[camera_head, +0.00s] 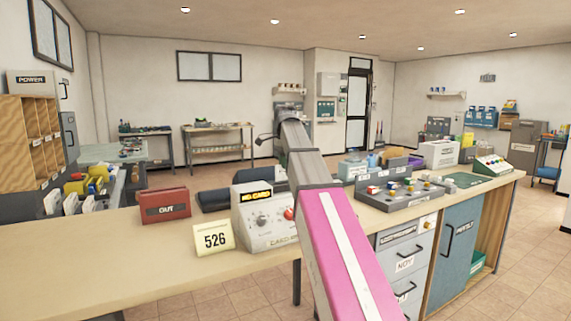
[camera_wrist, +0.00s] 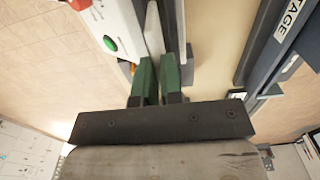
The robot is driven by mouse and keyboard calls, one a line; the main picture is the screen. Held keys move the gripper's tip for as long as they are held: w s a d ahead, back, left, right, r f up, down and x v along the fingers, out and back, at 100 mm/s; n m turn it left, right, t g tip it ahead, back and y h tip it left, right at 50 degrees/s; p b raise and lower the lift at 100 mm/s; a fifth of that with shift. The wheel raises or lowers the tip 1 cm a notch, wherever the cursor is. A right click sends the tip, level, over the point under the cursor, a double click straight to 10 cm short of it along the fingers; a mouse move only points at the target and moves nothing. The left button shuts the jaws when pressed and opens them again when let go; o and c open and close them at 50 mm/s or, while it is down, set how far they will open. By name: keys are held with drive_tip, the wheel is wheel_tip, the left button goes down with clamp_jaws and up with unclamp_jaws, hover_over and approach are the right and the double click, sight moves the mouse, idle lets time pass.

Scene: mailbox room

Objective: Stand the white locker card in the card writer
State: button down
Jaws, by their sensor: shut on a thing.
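The card writer (camera_head: 262,222) is a cream box on the counter with a "NO CARD" display and a red knob. My arm covers its right side. Its light casing and a green button (camera_wrist: 110,43) show at the upper left of the wrist view. In the wrist view my gripper (camera_wrist: 168,68) has its two green fingers close together, shut on a thin white piece, seemingly the white locker card (camera_wrist: 154,28), seen nearly edge-on. The card is beside the writer; whether it touches a slot cannot be told. My gripper is hidden in the head view.
The counter's left end (camera_head: 80,255) is clear.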

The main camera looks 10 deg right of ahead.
sight(285, 180)
drive_tip(key=shift+f, duration=0.2)
drive_tip(key=shift+f, duration=0.9)
drive_tip(key=shift+f, duration=0.65)
drive_tip(key=c, duration=1.2)
unclamp_jaws()
